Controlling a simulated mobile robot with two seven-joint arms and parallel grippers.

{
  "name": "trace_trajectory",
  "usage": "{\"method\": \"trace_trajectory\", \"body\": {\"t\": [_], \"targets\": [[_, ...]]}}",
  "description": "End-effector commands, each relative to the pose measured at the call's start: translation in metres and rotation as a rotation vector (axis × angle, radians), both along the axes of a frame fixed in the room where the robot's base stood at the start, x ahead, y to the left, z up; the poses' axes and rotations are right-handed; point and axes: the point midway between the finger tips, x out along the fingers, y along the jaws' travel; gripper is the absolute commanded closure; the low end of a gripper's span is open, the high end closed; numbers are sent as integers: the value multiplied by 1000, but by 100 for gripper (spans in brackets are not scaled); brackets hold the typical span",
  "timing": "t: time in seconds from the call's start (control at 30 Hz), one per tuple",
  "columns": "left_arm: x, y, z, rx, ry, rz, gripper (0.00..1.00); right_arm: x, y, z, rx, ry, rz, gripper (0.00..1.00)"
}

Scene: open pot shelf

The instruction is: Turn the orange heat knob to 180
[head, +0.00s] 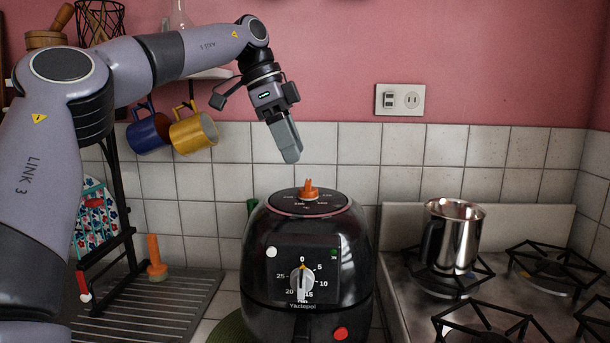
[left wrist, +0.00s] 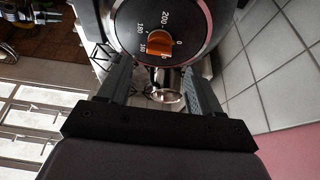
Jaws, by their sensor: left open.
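The orange heat knob (head: 308,188) sits on the dark round top of the black air fryer (head: 290,240). In the left wrist view the knob (left wrist: 160,43) has a ridge, with 200, 180 and 0 readable on the dial around it. I cannot tell surely which mark it points at. My left gripper (head: 291,160) hangs above the knob and slightly to its left, pointing down, apart from it. In the left wrist view its two fingers (left wrist: 157,80) are spread with nothing gripped between them. My right gripper is not in view.
A white timer knob (head: 302,279) is on the fryer's front. A metal pitcher (head: 453,237) stands on the stove (head: 500,280) at right. Blue (head: 148,133) and yellow (head: 194,132) mugs hang at left, above a dish rack. The tiled wall (head: 410,155) is close behind the fryer.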

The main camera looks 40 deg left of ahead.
Motion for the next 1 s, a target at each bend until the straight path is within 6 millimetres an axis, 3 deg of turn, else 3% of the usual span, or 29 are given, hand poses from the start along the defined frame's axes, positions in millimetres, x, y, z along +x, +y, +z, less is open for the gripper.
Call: {"method": "trace_trajectory", "body": {"t": [0.5, 0.83, 0.87, 1.0], "targets": [[15, -18, -59, -1, 3, -1, 36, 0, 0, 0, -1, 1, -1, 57], [17, -20, -63, -1, -1, 0, 36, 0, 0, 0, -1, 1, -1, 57], [17, -20, -63, -1, -1, 0, 42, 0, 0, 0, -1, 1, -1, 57], [17, -20, -63, -1, -1, 0, 88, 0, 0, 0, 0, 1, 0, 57]]}}
